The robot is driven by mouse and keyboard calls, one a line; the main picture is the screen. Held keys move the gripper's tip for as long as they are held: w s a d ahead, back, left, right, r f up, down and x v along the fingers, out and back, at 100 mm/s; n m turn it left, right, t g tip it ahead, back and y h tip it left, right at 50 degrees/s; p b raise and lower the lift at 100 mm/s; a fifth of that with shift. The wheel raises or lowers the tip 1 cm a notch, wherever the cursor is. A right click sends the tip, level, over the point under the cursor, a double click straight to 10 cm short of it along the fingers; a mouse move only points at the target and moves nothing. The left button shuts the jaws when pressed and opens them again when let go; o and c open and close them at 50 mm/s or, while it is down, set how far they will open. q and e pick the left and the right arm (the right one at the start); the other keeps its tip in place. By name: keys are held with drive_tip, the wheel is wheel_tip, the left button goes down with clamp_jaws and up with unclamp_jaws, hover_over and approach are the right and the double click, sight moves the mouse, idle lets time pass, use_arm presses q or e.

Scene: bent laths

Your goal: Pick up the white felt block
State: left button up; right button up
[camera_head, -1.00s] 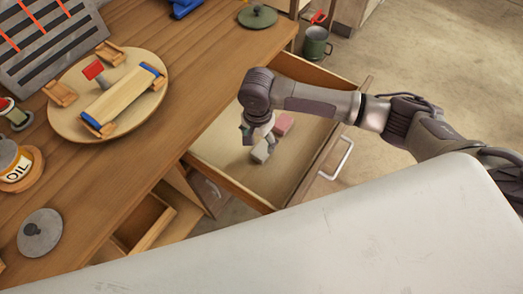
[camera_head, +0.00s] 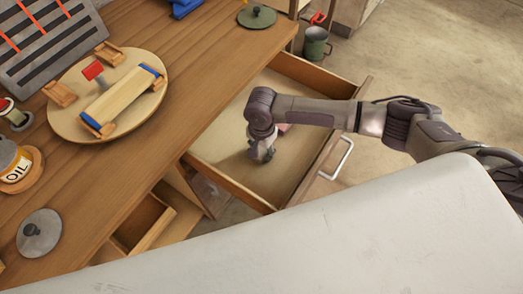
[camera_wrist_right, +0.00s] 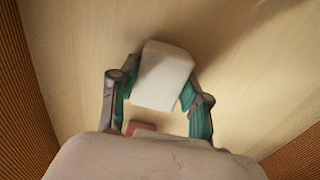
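The white felt block (camera_wrist_right: 163,75) lies on the drawer floor, tilted a little in the right wrist view. In the head view my gripper hides it. My right gripper (camera_head: 262,155) is down inside the open drawer. In the wrist view its teal-padded fingers (camera_wrist_right: 158,98) stand open on both sides of the block. A small gap shows at the left finger; the right finger is very near the block's edge, and I cannot tell if it touches. My left gripper is not in view.
A pink block (camera_head: 283,127) lies close beside, partly hidden; it also shows in the wrist view (camera_wrist_right: 141,127). The drawer walls (camera_head: 232,185) surround my gripper. The wooden bench (camera_head: 160,125) with a round board (camera_head: 62,122) is to the left.

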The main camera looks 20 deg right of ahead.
sight(262, 149)
drive_tip(key=c, duration=0.3)
wheel_tip(262, 149, up, 10)
drive_tip(key=shift+r+p, duration=0.1)
drive_tip(key=shift+p, duration=0.2)
